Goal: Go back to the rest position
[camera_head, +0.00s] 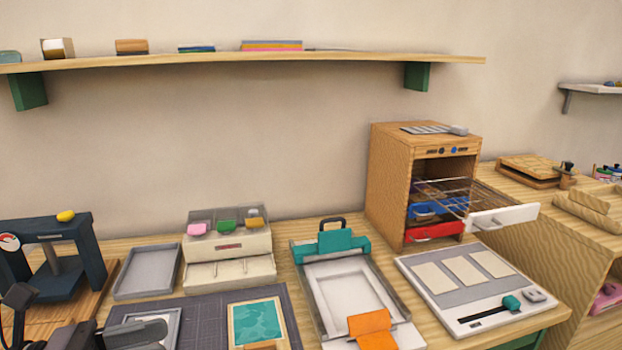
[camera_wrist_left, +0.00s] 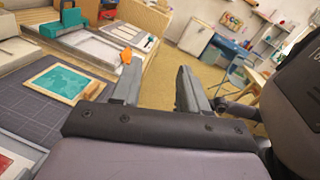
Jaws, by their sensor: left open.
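My left gripper (camera_wrist_left: 157,65) is open in the left wrist view, with its two grey fingers apart and nothing between them. It is over the floor, beyond the table's front edge in that view. Dark parts of my own arm show at the bottom left of the head view, where the fingers cannot be made out clearly. My right gripper is not clearly seen in either view.
A grey mat (camera_head: 195,310) bears a teal picture panel (camera_head: 257,322). Behind it stand a grey tray (camera_head: 148,272) and a cream drawer box (camera_head: 230,245). A dark press (camera_head: 55,265), a teal-clamped frame (camera_head: 350,290) and a wooden cabinet (camera_head: 390,190) with its rack out stand around.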

